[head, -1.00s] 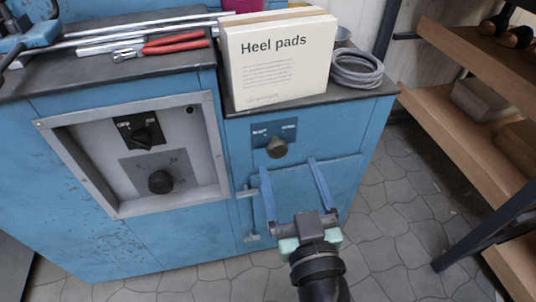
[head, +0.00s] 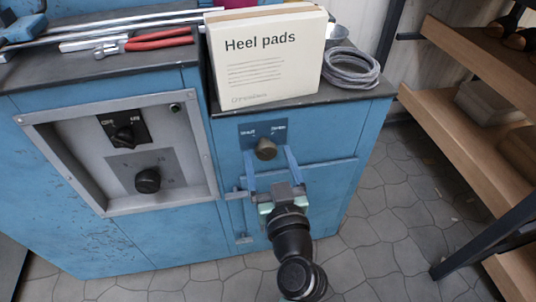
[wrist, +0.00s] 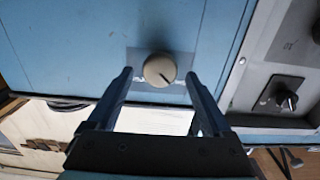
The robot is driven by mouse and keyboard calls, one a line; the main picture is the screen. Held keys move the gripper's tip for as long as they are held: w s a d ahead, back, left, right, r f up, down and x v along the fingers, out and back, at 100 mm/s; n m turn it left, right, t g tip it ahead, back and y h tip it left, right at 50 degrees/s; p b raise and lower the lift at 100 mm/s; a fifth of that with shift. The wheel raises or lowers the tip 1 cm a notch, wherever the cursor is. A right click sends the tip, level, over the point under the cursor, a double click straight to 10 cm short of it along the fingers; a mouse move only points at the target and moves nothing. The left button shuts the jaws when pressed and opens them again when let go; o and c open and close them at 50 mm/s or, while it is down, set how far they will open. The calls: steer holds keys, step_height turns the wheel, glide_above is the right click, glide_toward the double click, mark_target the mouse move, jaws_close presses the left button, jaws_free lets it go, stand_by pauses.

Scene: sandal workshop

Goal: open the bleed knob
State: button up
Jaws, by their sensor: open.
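The bleed knob (head: 265,149) is a round brass-brown knob on a dark label plate (head: 247,132) marked with two words, the left one looking like "SHUT" and the right one like "OPEN". It sits on the blue cabinet front below the Heel pads box. In the wrist view the fingertips (wrist: 160,73) lie left and right of the knob with gaps on both sides. Whether they reach its depth I cannot tell.
A grey-framed panel with two black knobs (head: 147,180) is left of the bleed knob. The Heel pads box (head: 268,60), a coiled grey cable (head: 350,67) and red-handled pliers (head: 160,39) lie on the cabinet top. A wooden shelf (head: 460,115) stands at right.

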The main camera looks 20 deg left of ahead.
steer(key=shift+w+a, duration=0.35)
steer(key=shift+w, duration=0.15)
steer(key=c, duration=1.3)
